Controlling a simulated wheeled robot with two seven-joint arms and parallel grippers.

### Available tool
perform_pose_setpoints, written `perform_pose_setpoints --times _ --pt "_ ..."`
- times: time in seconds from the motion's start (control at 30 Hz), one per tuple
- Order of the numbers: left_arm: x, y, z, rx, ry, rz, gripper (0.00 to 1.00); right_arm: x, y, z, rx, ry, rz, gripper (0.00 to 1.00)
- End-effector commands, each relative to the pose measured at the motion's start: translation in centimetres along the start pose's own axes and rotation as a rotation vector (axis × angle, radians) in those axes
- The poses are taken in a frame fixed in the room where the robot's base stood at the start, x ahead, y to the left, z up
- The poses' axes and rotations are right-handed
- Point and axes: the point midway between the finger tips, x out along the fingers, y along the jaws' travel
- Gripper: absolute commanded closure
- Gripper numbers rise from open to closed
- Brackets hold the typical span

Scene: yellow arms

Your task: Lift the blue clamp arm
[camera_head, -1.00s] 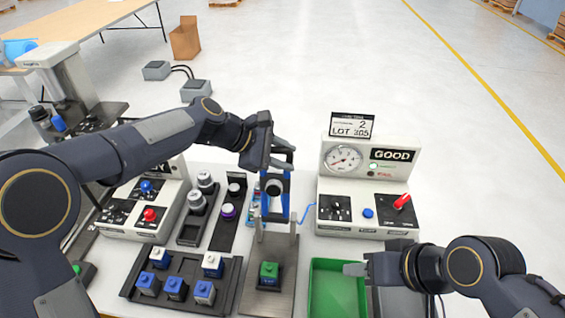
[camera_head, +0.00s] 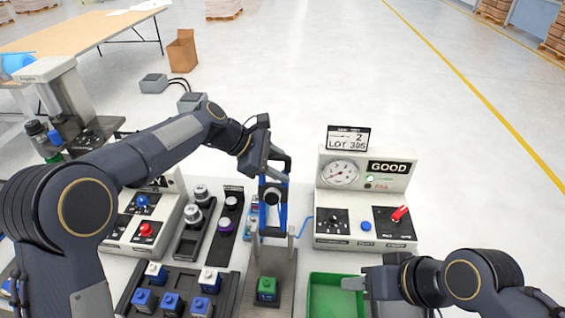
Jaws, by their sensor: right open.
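The blue clamp arm (camera_head: 283,215) stands raised, a frame-like lever on the clamp fixture (camera_head: 285,262) at the middle of the bench. A round dark and silver part (camera_head: 271,193) sits within the frame. My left gripper (camera_head: 279,158) is at the top of the clamp arm, by its upper bar. Whether its fingers are closed on the bar cannot be told. A green-topped block (camera_head: 267,289) sits on the fixture plate below. My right gripper (camera_head: 352,284) is open and empty over the green tray (camera_head: 330,296).
A gauge box with a GOOD label (camera_head: 365,200) stands right of the clamp. A black tray (camera_head: 230,291) with several blue and white blocks lies front left. A control box (camera_head: 140,222) and dark racks with round parts (camera_head: 195,220) stand left.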

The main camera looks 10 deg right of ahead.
Motion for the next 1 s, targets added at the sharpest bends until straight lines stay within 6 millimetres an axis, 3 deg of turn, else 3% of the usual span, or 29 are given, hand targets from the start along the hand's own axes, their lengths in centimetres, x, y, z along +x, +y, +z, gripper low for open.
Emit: perform_pose_setpoints --times 0.27,0.7,1.0 --pt "-0.5 0.1 0.0 0.003 0.001 0.002 0.63 0.1 0.1 0.1 0.0 0.0 0.0 0.58" --pt "-7.0 0.0 -0.1 0.001 0.001 0.001 0.63 1.2 0.6 0.6 0.0 0.0 0.0 0.58" --pt "-7.8 0.0 0.0 0.0 0.001 -0.002 0.63 1.2 0.6 0.6 0.0 0.0 0.0 0.58"
